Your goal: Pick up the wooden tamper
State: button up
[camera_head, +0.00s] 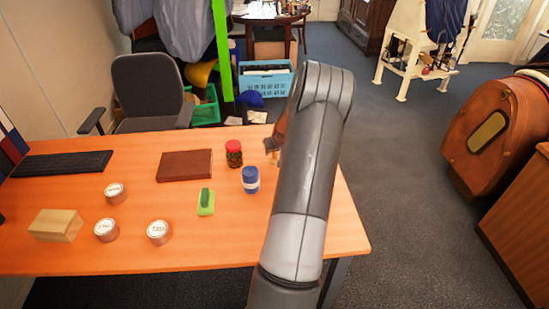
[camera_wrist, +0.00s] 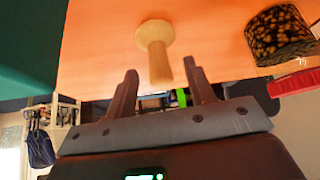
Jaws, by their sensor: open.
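The wooden tamper (camera_wrist: 154,38) is pale wood, with a round knob-like end against the orange table top and a narrower shaft pointing toward my gripper. It shows in the wrist view, upper middle. My gripper (camera_wrist: 161,68) is open, and its two brown fingers stand on either side of the tamper's shaft in the picture. No contact between the fingers and the shaft can be seen. In the head view my arm covers most of the gripper, and I cannot make out the tamper clearly there.
A jar with a red lid (camera_head: 234,147) and a blue container (camera_head: 251,180) stand close by on the orange table (camera_head: 290,245). The jar (camera_wrist: 279,36) also shows in the wrist view. A green-handled brush (camera_head: 206,203), several tins, a wooden block (camera_head: 56,225) and a brown book (camera_head: 185,165) lie further left.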

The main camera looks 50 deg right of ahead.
jog(key=shift+x, duration=1.35)
jog(key=shift+r, duration=0.1)
grip_shut()
